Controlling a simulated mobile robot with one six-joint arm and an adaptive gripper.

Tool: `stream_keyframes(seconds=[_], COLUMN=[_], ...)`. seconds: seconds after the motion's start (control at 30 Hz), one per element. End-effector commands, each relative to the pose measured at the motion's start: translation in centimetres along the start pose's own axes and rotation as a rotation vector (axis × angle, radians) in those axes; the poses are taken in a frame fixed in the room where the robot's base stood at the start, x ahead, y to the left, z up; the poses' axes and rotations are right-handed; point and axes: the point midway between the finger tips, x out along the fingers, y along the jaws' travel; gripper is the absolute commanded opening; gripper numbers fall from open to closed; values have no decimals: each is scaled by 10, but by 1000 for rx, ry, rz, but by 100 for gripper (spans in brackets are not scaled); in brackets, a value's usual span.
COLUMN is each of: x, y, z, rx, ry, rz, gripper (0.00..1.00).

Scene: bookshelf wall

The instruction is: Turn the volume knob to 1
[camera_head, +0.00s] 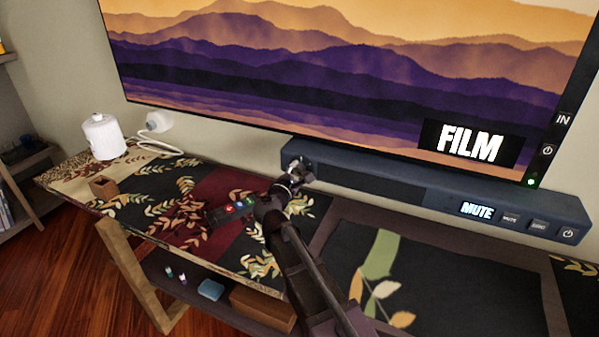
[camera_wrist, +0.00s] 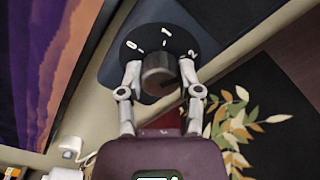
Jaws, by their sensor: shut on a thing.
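The volume knob (camera_wrist: 158,74) is a short grey cylinder on a round black dial (camera_wrist: 150,36) marked 0, 1 and 2. In the wrist view its pointer cannot be made out clearly. My gripper (camera_wrist: 160,66) has a finger on each side of the knob and is shut on it. In the head view my gripper (camera_head: 299,168) is at the left end of the dark soundbar (camera_head: 400,190), where it hides the knob. The soundbar display (camera_head: 477,210) reads MUTE.
A television (camera_head: 330,80) showing FILM hangs just above the soundbar. A patterned console table (camera_head: 150,190) below holds a black remote (camera_head: 228,211), a small wooden cube (camera_head: 103,187) and a white jar (camera_head: 103,136). A white camera-like device (camera_head: 158,122) stands near the wall.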

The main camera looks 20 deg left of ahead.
Motion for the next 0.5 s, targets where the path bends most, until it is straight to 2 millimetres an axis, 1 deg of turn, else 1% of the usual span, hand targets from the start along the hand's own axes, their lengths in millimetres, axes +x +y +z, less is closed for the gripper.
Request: stream_keyframes(seconds=[0.5], x=[2], y=[2], z=[0], rx=[-493], ry=[-2], rz=[2], gripper=[0])
